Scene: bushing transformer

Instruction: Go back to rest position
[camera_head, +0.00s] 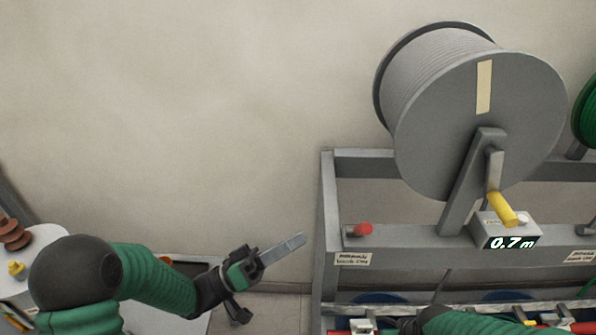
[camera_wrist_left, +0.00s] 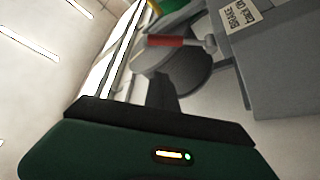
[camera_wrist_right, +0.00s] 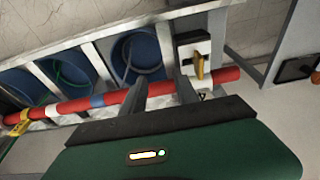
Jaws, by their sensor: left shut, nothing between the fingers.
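My left gripper (camera_head: 300,240) is shut and empty in the head view. Its long grey fingers lie together and point right and slightly up, apart from the grey reel rack. In the left wrist view its fingers (camera_wrist_left: 160,90) are together, with a red-handled lever (camera_wrist_left: 180,42) beyond them. My right arm shows only in part at the bottom of the head view. In the right wrist view my right gripper (camera_wrist_right: 160,88) has its two fingers apart, in front of a long red bar (camera_wrist_right: 75,105). I cannot tell whether they touch the bar.
The grey rack (camera_head: 328,230) carries a large cable reel (camera_head: 480,110), a yellow handle (camera_head: 503,209), a red knob (camera_head: 362,229) and a counter (camera_head: 508,242) reading 0.7 m. Blue round containers (camera_wrist_right: 135,55) stand beyond the red bar. The wall area left of the rack is clear.

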